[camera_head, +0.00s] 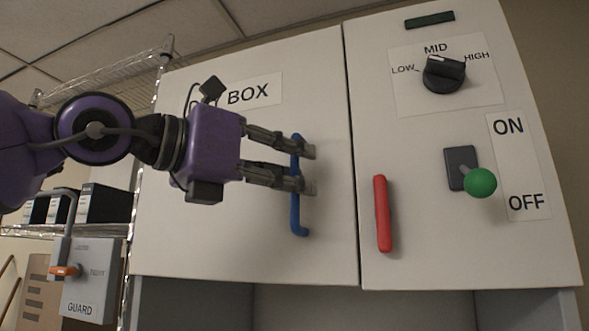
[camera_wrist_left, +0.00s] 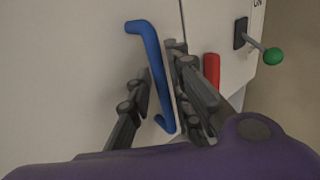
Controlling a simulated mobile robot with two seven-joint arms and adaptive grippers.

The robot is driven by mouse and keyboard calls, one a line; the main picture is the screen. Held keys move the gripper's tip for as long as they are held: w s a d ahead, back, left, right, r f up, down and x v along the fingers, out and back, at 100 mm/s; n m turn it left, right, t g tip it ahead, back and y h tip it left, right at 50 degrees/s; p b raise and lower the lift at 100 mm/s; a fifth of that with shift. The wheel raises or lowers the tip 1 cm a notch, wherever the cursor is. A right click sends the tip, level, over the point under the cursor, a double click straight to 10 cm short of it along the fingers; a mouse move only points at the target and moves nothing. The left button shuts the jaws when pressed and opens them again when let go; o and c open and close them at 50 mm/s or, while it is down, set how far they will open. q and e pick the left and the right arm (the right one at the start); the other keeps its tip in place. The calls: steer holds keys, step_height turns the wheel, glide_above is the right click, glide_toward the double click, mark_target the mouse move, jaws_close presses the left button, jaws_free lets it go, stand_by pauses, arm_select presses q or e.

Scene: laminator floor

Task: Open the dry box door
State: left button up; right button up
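The dry box door (camera_head: 230,235) is the pale left panel with a label (camera_head: 255,92) whose visible word reads BOX; the arm covers part of it. It looks shut, with a thin seam at its right edge. A blue upright bar handle (camera_head: 299,215) is on its right part. My left gripper (camera_head: 309,170) comes from the left, its two fingers apart, overlapping the upper handle in the head view. In the left wrist view the blue handle (camera_wrist_left: 152,70) shows between the spread fingers (camera_wrist_left: 160,95); contact cannot be told. My right gripper is out of view.
The right panel has a red handle (camera_head: 382,214), a black dial (camera_head: 443,74) and a green-knobbed lever (camera_head: 480,182) beside ON/OFF. A wire shelf with dark boxes (camera_head: 105,204) and a GUARD switch box (camera_head: 90,290) stand at left. Below the door is a recess.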

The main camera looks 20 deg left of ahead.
arm_select(q)
steer(key=shift+w+d, duration=0.2)
steer(key=shift+d, duration=0.05)
steer(key=shift+c, duration=0.5)
jaws_close()
steer(key=shift+s+a, duration=0.1)
